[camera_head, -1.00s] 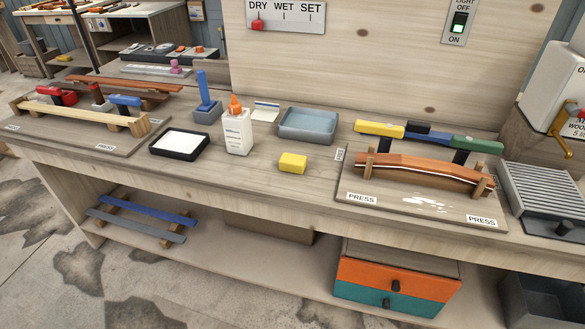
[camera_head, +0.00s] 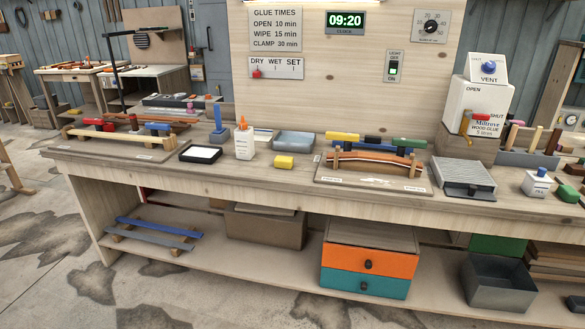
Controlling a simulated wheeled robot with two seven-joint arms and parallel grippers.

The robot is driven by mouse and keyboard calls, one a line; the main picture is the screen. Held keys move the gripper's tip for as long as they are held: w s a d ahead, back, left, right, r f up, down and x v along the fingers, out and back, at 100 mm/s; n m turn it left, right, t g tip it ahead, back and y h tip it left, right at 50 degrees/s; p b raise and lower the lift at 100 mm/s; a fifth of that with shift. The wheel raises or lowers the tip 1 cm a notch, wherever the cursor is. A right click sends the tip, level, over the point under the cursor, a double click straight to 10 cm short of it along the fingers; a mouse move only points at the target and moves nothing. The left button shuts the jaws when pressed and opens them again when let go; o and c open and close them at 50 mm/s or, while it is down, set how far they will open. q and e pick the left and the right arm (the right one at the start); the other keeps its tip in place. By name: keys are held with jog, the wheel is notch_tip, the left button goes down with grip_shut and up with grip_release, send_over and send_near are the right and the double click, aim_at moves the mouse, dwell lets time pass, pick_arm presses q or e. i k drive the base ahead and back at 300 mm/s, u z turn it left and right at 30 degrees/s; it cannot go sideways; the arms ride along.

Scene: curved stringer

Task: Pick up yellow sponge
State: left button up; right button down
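A small yellow sponge (camera_head: 284,162) lies on the wooden workbench (camera_head: 240,182), near its front edge. It sits between the white glue bottle (camera_head: 244,143) with an orange tip and the board (camera_head: 330,184) that carries a curved reddish-brown stringer (camera_head: 375,158). A blue-grey tray (camera_head: 294,141) is just behind the sponge. Nothing covers the sponge. Neither of my grippers shows in the head view.
A black tray with a white pad (camera_head: 200,153) and a blue-handled tool (camera_head: 219,127) stand left of the bottle. A grey ribbed box (camera_head: 464,176) is at right. Below are an orange and teal drawer unit (camera_head: 369,261) and open floor in front.

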aim_at(282, 162)
jog(key=z, duration=0.6)
jog(key=i, duration=0.75)
jog(key=z, duration=0.4)
